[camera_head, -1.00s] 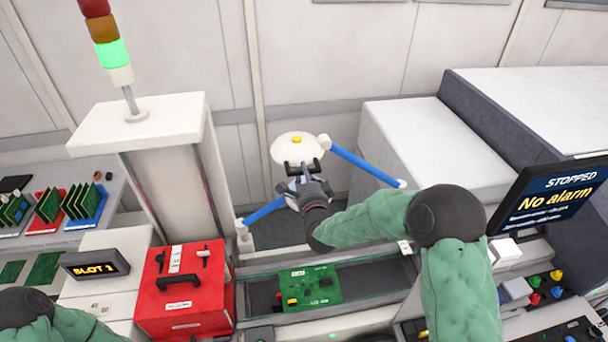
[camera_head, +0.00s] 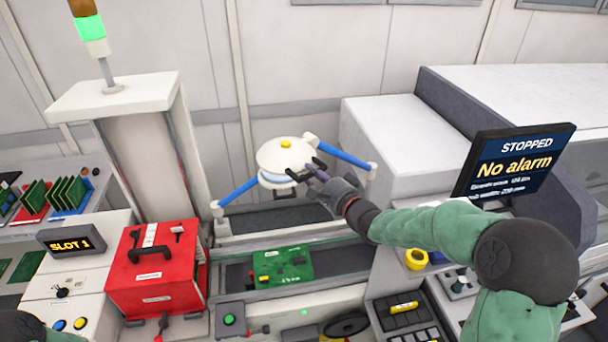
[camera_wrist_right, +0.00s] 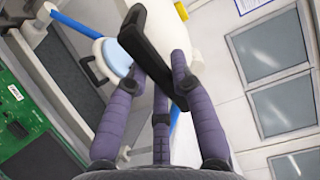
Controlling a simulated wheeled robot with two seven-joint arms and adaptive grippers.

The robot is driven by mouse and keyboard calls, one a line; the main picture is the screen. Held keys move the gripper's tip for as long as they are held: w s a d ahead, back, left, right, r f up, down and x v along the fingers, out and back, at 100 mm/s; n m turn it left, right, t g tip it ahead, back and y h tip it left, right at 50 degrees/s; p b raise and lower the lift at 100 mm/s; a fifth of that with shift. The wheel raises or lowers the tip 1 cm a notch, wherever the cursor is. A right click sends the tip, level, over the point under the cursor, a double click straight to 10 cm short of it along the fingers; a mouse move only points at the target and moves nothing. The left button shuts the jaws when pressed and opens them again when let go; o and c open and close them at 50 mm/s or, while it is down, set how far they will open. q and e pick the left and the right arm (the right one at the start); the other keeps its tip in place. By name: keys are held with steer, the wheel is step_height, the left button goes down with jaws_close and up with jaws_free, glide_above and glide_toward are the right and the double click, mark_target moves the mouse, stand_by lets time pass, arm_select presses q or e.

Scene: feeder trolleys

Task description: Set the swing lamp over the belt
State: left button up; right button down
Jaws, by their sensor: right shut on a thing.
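The swing lamp has a white round head (camera_head: 287,156) with a yellow knob on top and blue arm links (camera_head: 240,192) on both sides. Its head hangs behind the belt (camera_head: 234,274), above and beyond the green circuit board (camera_head: 283,265) lying there. My right gripper (camera_head: 312,174) is shut on the lamp's dark handle at the head's right front. In the right wrist view the fingers close around the black handle (camera_wrist_right: 145,50), with the white head (camera_wrist_right: 185,32) and pale blue lens behind it. Of my left arm, only a green bit shows at the lower left; its gripper is out of view.
A red box (camera_head: 157,270) with a black handle stands left of the belt. A screen (camera_head: 515,163) reading "STOPPED, No alarm" stands right. A stack light (camera_head: 92,35) tops the white column. A yellow roll (camera_head: 415,259) lies right of the belt.

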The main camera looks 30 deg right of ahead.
steer(key=s+d+n+y+p, duration=0.1)
steer(key=s+d+y+p, duration=0.1)
steer(key=s, duration=0.3)
steer(key=shift+s+d+n+g+y, duration=0.4)
steer(key=shift+d+y, duration=0.1)
steer(key=shift+d, duration=0.25)
steer(key=c, duration=1)
jaws_free()
steer(key=shift+w, duration=0.15)
steer(key=shift+c, duration=0.2)
steer(key=v, duration=1.2)
steer(key=shift+f, duration=0.1)
